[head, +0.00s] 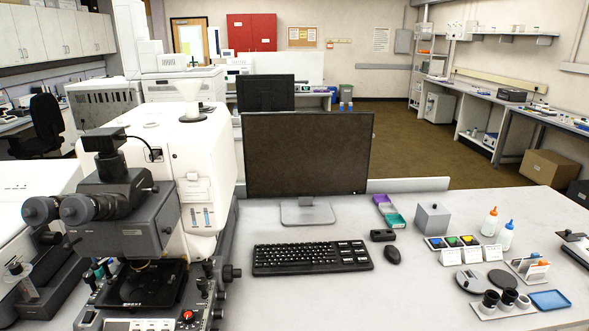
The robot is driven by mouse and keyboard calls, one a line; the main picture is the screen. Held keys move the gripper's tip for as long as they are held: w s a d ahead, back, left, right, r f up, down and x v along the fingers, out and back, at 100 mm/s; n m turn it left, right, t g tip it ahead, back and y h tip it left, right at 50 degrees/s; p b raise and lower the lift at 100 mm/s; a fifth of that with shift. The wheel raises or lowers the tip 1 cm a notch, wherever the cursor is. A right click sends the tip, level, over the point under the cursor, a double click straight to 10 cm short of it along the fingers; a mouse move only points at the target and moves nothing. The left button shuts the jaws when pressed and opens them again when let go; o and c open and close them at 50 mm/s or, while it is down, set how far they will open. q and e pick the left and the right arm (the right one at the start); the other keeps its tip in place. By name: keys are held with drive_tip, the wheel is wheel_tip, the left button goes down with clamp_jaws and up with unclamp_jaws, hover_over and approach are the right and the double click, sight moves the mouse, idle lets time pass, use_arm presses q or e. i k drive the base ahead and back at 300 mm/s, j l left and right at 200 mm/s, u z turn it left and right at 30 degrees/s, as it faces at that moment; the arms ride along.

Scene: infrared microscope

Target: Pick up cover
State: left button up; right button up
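A grey box-shaped piece with a small knob on top (433,219) stands on the white bench, right of the monitor; it looks like the cover, though I cannot be sure. It stands upright, and what may be under it is hidden. A small tray with colored pieces (453,242) lies just in front of it. The infrared microscope (125,212) with black eyepieces stands at the left. Neither of my grippers shows in the head view.
A monitor (308,155), keyboard (312,257) and mouse (392,255) occupy the bench middle. Two bottles (490,222) stand right of the grey box. Black cylinders (489,301), a round grey disc (470,282) and a blue tray (549,300) lie nearer. The bench front middle is clear.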

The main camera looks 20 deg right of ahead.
sight(432, 218)
drive_tip(key=i+l+z, duration=0.1)
drive_tip(key=z, duration=1.55)
drive_tip(key=i+l, duration=0.15)
drive_tip(key=i+l+u, duration=0.15)
drive_tip(key=u, duration=0.15)
drive_tip(key=i+l+u, duration=0.1)
drive_tip(key=l+u, duration=0.25)
drive_tip(key=i+l+u, duration=0.1)
drive_tip(key=l+u, duration=0.2)
